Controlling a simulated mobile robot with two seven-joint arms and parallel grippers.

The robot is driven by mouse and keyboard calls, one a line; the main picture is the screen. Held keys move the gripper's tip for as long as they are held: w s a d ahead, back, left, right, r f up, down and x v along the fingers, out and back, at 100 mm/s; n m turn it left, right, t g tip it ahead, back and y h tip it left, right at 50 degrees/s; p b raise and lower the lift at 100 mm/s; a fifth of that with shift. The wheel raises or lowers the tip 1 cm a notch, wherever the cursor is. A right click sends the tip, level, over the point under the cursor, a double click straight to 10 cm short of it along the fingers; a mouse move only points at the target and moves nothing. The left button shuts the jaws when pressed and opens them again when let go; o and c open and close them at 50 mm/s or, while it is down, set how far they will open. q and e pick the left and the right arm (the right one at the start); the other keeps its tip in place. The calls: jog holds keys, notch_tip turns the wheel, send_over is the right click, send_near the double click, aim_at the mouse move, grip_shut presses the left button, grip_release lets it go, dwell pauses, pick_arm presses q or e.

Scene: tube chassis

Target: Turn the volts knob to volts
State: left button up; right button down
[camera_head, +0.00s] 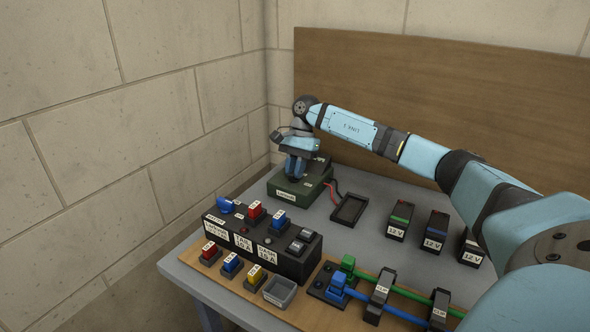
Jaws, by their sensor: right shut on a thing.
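A dark green box (310,189) with a pale label on its front stands at the back left of the table, with red and black leads at its right side. My right gripper (295,176) points down onto the top of this box, its fingers at the box's left part. It is shut on what looks like the volts knob, which the fingers hide, so I cannot read its setting. My left gripper is not in view.
A black panel (278,262) with a blue knob (225,205) and labelled plugs stands in front. A dark tray (349,209) and 12 V blocks (398,221) are to the right.

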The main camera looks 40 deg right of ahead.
jog(key=c, duration=1.1)
grip_release()
jog(key=shift+r, duration=0.1)
pick_arm(q)
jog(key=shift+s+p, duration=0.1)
jog(key=shift+p, duration=0.4)
pick_arm(e)
jog(key=v, duration=1.3)
jog(key=shift+d+r, duration=0.1)
jog(key=shift+r, duration=0.2)
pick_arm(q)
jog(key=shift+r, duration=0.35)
